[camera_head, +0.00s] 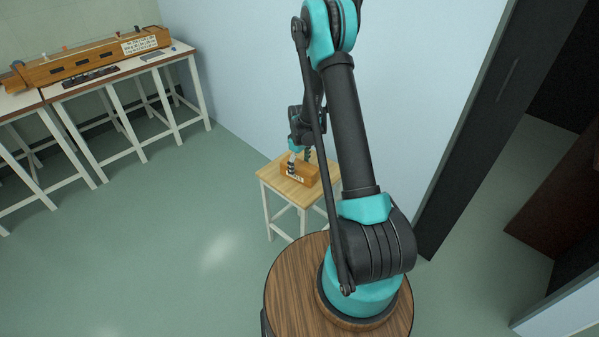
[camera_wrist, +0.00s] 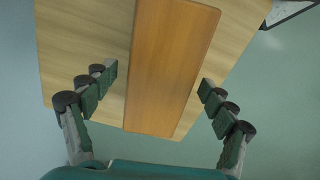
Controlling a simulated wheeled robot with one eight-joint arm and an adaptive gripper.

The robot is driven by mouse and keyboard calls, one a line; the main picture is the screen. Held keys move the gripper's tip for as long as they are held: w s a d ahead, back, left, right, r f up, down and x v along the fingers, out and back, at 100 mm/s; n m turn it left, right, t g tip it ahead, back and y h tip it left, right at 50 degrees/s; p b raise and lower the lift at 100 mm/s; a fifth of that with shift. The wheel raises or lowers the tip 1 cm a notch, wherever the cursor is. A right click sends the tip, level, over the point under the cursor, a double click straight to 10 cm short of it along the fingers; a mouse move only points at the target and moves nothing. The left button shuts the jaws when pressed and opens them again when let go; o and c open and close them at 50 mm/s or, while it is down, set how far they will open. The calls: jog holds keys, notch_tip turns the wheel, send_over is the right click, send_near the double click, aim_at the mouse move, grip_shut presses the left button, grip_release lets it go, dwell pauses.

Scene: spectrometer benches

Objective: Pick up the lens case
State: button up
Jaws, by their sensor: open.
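The lens case, an orange-brown wooden box with a pale label on its front, lies on a small stool (camera_head: 273,178) in the head view (camera_head: 313,174). In the wrist view the case (camera_wrist: 170,65) shows from above as a long plain wooden block, slightly tilted, between my fingers. My gripper (camera_wrist: 158,105) is open, with one finger on each side of the case and a gap on both sides. In the head view my gripper (camera_head: 299,160) is low over the stool at the case. Contact with the case does not show. The case's far end is cut off in the wrist view.
A pale wall (camera_head: 235,80) stands close behind the stool. White-legged benches (camera_head: 110,70) at the left bear a long wooden instrument (camera_head: 95,60). A dark door frame (camera_head: 480,120) is at the right. The green floor (camera_head: 170,230) left of the stool is clear.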

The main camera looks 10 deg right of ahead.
jog(key=shift+f, duration=0.3)
jog(key=shift+c, duration=0.2)
jog(key=c, duration=1.5)
jog(key=shift+o, duration=0.2)
jog(key=shift+r, duration=0.1)
